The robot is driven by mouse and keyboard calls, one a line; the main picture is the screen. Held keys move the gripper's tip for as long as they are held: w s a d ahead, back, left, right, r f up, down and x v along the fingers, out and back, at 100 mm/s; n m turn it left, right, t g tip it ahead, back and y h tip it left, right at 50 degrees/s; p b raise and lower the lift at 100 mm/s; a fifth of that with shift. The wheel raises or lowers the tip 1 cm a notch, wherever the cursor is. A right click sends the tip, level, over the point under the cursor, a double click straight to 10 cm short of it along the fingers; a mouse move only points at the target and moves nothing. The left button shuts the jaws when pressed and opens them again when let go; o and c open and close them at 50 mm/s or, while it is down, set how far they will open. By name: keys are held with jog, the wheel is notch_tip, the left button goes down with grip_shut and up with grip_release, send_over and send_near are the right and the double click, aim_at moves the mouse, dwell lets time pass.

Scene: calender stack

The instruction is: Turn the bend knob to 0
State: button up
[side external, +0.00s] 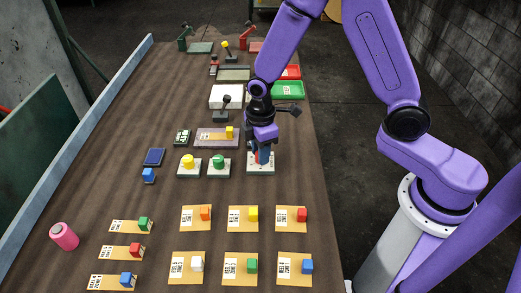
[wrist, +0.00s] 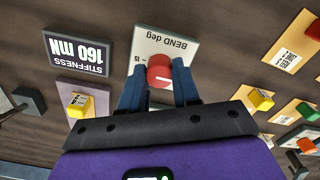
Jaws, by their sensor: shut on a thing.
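The bend knob (wrist: 160,72) is a red round knob with a white pointer mark. It stands on a pale plate (wrist: 172,42) lettered "BEND deg", with a "15" scale mark visible at its left. The rest of the scale is hidden by my fingers and the knob. My gripper (wrist: 160,84) has its two blue fingers on either side of the knob and is shut on it. In the side view my gripper (side external: 263,155) points down over the bend plate (side external: 261,170) and covers most of the knob.
Yellow (side external: 188,161) and green (side external: 218,161) knobs on similar plates stand close to the left. A readout showing "STIFFNESS 160 mN" (wrist: 78,52) lies beside the bend plate. Several cards with coloured cubes lie nearer the front. A purple plate (side external: 212,138) lies behind.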

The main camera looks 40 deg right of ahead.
dwell(0.4)
jog(key=o, duration=1.1)
jog(key=shift+c, duration=0.2)
jog(key=shift+r, duration=0.15)
notch_tip(320, 180, up, 17)
jog(key=shift+r, duration=0.1)
jog(key=s+d+f, duration=0.1)
jog(key=s+d, duration=0.2)
jog(key=s, duration=0.9)
jog(key=s+d+f+m, duration=0.1)
jog(key=s+d, duration=0.2)
jog(key=s, duration=0.9)
jog(key=shift+d+f+m, duration=0.3)
jog(key=shift+d, duration=0.1)
